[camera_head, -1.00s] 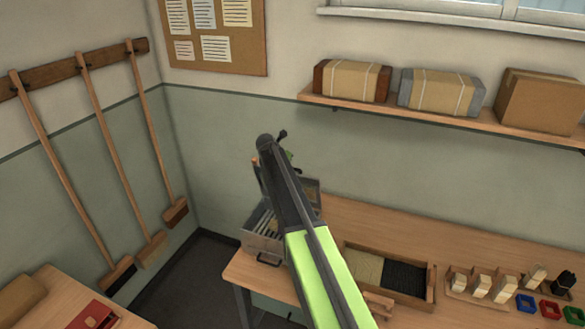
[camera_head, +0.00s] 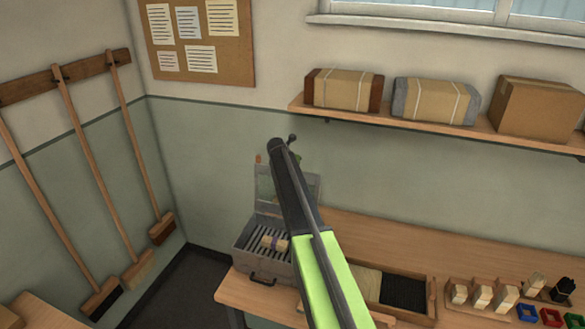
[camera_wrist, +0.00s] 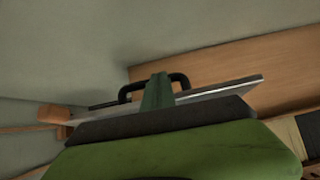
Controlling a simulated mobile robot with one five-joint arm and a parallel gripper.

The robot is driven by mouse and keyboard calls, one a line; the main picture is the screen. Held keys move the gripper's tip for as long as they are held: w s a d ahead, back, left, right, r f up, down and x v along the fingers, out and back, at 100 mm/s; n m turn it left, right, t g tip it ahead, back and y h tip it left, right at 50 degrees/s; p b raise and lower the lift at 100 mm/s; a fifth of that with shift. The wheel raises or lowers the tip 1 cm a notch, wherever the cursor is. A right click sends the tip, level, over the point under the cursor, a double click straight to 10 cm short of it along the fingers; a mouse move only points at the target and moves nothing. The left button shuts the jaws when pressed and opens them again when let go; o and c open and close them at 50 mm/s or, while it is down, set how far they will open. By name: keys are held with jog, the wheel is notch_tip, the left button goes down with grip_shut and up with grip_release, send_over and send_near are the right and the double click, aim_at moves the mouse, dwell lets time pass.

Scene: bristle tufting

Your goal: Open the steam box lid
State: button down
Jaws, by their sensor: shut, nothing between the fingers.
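The grey steam box (camera_head: 246,262) stands at the left end of the bench. Its lid (camera_head: 268,188) is raised at the back, steeply upright, partly hidden behind my arm. A slatted rack and a pale wooden block with a purple band (camera_head: 272,243) show in the open box. In the wrist view the lid (camera_wrist: 222,92) shows nearly edge-on with its black handle (camera_wrist: 182,80). My gripper (camera_wrist: 157,88) is shut and empty, its green tip overlapping the handle in the picture; contact cannot be told. In the head view the fingers are mostly hidden by the arm.
To the right on the bench (camera_head: 375,238) are a divided bristle tray (camera_head: 431,297), wooden blocks (camera_head: 483,296) and small coloured bins (camera_head: 527,308). A wall shelf (camera_head: 440,132) with parcels hangs above. Brooms (camera_head: 92,165) hang on the left wall.

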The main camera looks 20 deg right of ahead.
notch_tip(320, 180, up, 10)
jog(key=p, duration=1)
jog(key=shift+a, duration=0.35)
